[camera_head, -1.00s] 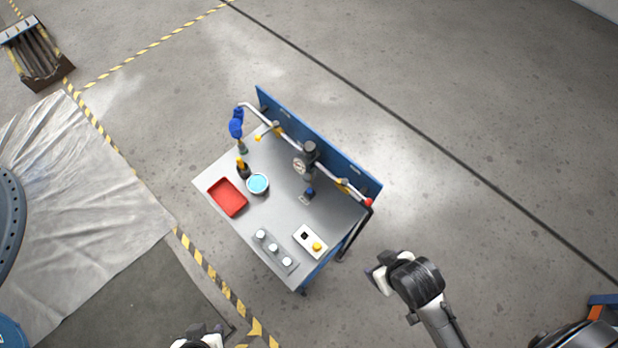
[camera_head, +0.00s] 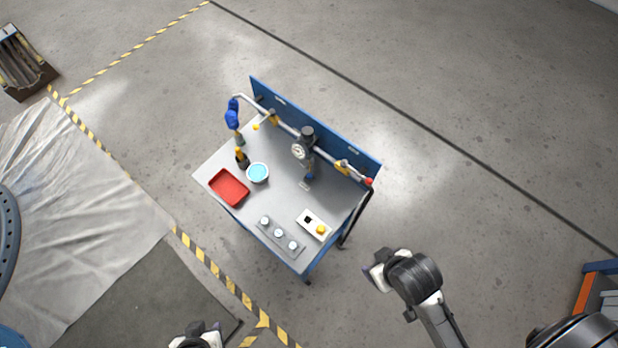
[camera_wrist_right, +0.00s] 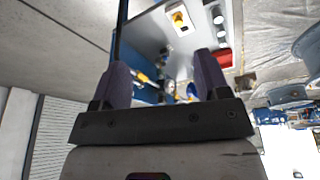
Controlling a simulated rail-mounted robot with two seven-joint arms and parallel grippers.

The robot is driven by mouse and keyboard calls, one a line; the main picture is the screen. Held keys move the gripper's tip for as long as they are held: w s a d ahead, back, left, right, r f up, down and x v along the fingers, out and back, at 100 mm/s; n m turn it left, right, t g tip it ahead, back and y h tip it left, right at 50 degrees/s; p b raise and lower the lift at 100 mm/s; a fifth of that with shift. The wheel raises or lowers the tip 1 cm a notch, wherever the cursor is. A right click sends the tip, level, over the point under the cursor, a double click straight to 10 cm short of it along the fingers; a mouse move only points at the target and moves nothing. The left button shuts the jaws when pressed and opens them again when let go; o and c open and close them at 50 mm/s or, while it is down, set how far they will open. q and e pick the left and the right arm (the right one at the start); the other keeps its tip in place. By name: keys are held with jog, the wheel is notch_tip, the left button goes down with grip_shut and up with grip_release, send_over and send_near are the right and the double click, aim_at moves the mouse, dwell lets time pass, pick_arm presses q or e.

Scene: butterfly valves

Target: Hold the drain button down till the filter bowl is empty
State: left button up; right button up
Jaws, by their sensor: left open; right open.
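The filter unit (camera_head: 307,134) hangs on the pipe along the bench's blue back panel, with a round gauge (camera_head: 298,151) beside it. A dark blue part (camera_head: 309,175) shows low under the unit; I cannot make out the bowl's level or a drain button there. My left gripper (camera_head: 200,332) is at the bottom edge of the head view, partly cut off, open and well apart from the bench. My right gripper (camera_head: 376,272) is off the bench's right side, touching nothing. In the right wrist view its two fingers (camera_wrist_right: 160,72) stand apart, with nothing between them.
On the grey bench (camera_head: 280,190) are a red tray (camera_head: 228,187), a bowl with light blue contents (camera_head: 258,172), a bottle (camera_head: 242,158), a strip with three white knobs (camera_head: 278,233) and a white box with a yellow button (camera_head: 320,229).

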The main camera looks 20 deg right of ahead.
jog(key=shift+w+d+r, duration=0.1)
jog(key=shift+w+d, duration=0.3)
jog(key=shift+d, duration=0.25)
jog(key=shift+c, duration=0.2)
jog(key=shift+s+a, duration=0.1)
jog(key=shift+a, duration=0.1)
grip_shut()
jog(key=shift+d, duration=0.15)
dwell(0.3)
dwell(0.4)
